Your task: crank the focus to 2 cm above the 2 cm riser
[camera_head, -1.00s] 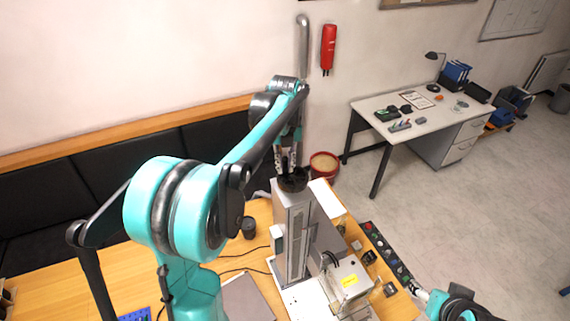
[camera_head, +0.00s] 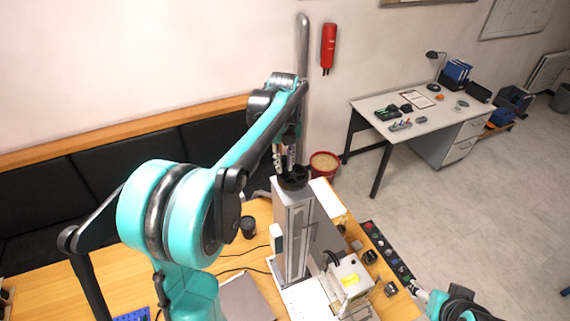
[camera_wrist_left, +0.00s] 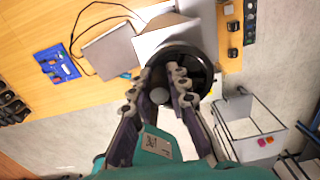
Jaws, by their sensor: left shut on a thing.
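The laser marker's grey column (camera_head: 294,240) stands upright on the table. A black handwheel (camera_head: 293,183) lies flat on top of it. In the left wrist view the handwheel's dark rim (camera_wrist_left: 207,66) shows behind my fingers. My left gripper (camera_head: 281,165) reaches down to the wheel and is shut on its crank knob (camera_wrist_left: 160,96), which shows between the fingers. The marker's head (camera_head: 348,272), with a yellow label, sits low at the column's right side. My right gripper (camera_head: 427,298) is at the lower right, and its jaws are unclear. I cannot make out the riser or a scale.
A black cup (camera_head: 248,228) stands left of the column, with cables near it. A dark strip of coloured pieces (camera_head: 387,252) lies along the table's right edge. A blue board (camera_wrist_left: 57,65) and a grey flat panel (camera_wrist_left: 107,52) lie on the table.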

